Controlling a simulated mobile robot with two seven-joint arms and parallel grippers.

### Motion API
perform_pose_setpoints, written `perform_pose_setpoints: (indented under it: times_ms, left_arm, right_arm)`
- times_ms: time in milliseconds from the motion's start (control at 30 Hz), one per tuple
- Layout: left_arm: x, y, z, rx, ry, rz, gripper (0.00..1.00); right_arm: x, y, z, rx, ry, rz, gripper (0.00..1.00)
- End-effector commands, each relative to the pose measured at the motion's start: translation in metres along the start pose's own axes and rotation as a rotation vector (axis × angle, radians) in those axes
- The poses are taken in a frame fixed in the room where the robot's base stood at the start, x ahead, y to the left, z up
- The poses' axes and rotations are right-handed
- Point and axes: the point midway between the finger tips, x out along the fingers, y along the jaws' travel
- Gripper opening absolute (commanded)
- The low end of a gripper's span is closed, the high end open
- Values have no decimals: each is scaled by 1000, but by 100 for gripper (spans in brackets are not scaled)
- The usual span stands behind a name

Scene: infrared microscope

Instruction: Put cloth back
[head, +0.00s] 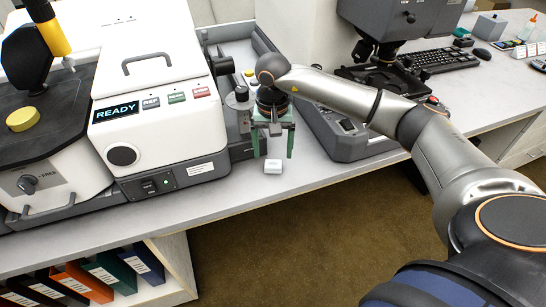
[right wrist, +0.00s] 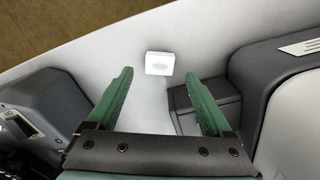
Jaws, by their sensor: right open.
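A small white folded block that looks like the cloth (head: 273,166) lies on the bench near its front edge, just right of the white instrument. In the right wrist view the cloth (right wrist: 159,63) lies beyond the fingertips, between their lines. My right gripper (head: 274,152) points down above the bench, behind the cloth in the head view. Its two green fingers are apart with nothing between them, and the right wrist view shows this gap too (right wrist: 152,85). My left gripper does not show in either view.
The white instrument (head: 160,90) with a READY display stands left of the gripper. A dark grey control unit (head: 345,130) and microscope (head: 385,45) stand to its right. The bench front edge (head: 300,187) is close to the cloth. Binders (head: 110,270) stand on a shelf below.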

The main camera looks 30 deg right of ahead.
Motion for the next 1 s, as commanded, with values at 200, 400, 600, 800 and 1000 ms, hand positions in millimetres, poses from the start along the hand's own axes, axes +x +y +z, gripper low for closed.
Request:
perform_pose_setpoints:
  times_ms: [200, 400, 600, 800, 1000]
  left_arm:
    - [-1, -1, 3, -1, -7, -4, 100]
    - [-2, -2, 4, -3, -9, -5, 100]
    - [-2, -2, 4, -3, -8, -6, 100]
    - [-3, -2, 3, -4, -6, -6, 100]
    - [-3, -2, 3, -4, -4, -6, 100]
  right_arm:
    - [-50, -1, -1, 0, 4, -3, 84]
    - [-74, 0, 0, 0, 1, -2, 84]
    - [-80, 0, 0, 0, -1, 0, 84]
    - [-80, 0, 0, 0, -1, 0, 84]
    - [-80, 0, 0, 0, -1, 0, 84]
